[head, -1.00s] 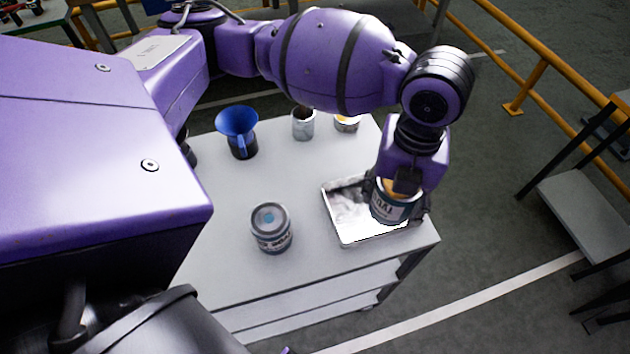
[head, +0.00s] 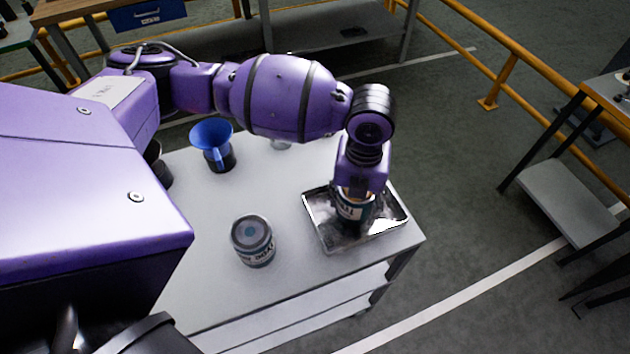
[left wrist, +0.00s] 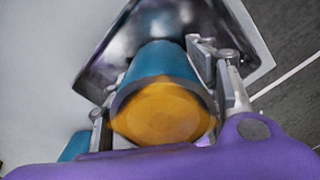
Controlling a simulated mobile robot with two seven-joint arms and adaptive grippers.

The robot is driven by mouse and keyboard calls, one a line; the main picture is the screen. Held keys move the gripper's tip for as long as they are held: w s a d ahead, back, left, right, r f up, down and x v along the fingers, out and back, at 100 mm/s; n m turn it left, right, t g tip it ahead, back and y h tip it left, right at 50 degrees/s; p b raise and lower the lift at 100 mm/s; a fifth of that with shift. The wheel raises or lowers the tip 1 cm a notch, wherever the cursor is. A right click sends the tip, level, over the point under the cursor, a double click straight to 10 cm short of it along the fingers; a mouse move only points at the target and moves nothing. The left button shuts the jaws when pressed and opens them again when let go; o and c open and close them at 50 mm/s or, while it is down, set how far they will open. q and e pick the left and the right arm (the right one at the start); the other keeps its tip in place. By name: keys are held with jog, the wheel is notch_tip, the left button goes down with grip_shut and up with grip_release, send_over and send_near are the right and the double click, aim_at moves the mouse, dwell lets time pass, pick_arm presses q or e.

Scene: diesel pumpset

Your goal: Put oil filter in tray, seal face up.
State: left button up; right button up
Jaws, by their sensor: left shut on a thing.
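My right gripper is not in view.
A similar can (head: 253,242) with a grey top stands on the white table (head: 220,285), left of the tray. A blue funnel (head: 212,140) in a dark holder stands farther back. The tray is near the table's right edge. Yellow railings (head: 500,75) run beyond.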

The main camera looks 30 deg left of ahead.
pick_arm(q)
jog(key=o, duration=1.6)
jog(key=shift+c, duration=0.2)
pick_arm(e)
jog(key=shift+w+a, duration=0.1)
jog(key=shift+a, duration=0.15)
pick_arm(q)
jog(key=shift+w, duration=0.1)
notch_tip(320, 180, up, 11)
jog(key=shift+r+p, duration=0.2)
jog(key=shift+p, duration=0.2)
jog(key=shift+r, duration=0.45)
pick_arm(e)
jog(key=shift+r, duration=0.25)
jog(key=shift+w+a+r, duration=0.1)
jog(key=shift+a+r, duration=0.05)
